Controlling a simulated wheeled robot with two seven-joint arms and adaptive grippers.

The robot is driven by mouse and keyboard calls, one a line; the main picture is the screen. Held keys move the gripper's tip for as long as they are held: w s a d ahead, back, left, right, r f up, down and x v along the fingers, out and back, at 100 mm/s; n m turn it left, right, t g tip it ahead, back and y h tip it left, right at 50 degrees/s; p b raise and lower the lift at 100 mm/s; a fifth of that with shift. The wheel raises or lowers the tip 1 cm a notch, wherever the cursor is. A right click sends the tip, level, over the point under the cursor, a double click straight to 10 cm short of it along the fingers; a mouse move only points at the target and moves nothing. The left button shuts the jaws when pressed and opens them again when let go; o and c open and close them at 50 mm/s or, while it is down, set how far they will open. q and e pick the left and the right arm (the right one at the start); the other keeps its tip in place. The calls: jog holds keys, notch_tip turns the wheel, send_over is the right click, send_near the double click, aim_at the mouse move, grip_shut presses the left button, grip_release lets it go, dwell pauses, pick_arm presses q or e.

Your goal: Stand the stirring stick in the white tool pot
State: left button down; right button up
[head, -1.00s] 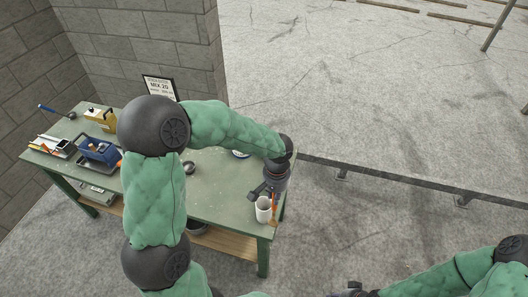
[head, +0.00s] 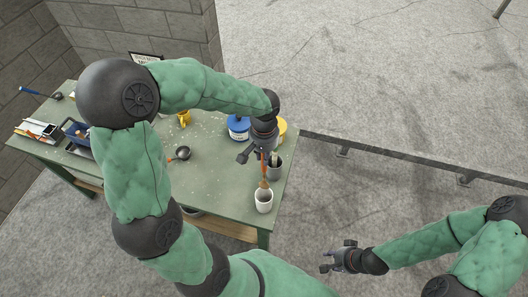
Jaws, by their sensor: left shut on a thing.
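The white tool pot (head: 264,203) stands upright near the front right corner of the green table. My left gripper (head: 262,153) is above it, shut on the stirring stick (head: 264,172). The stick hangs roughly upright, orange above and brownish lower down. Its lower end overlaps the pot's mouth in the picture; I cannot tell whether it is inside or just above the rim. My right gripper (head: 338,257) is away from the table at the lower right, its fingers apart and nothing seen between them.
A blue-labelled tin (head: 238,127) and a yellow tin (head: 281,129) are farther back. A small dark ladle (head: 182,153) lies mid-table. The front middle of the tabletop (head: 215,185) is clear.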

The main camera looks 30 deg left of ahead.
aim_at(264, 177)
pick_arm(q)
jog(key=shift+w+a+f+b, duration=0.15)
jog(key=shift+w+f+b, duration=0.1)
jog(key=shift+f+b, duration=0.5)
notch_tip(264, 177, down, 2)
jog(key=shift+s+b, duration=0.15)
jog(key=shift+b, duration=0.8)
notch_tip(264, 177, down, 2)
jog(key=shift+f+b, duration=0.1)
jog(key=shift+b, duration=0.85)
notch_tip(264, 177, down, 9)
jog(key=b, duration=0.8)
jog(key=shift+f, duration=0.2)
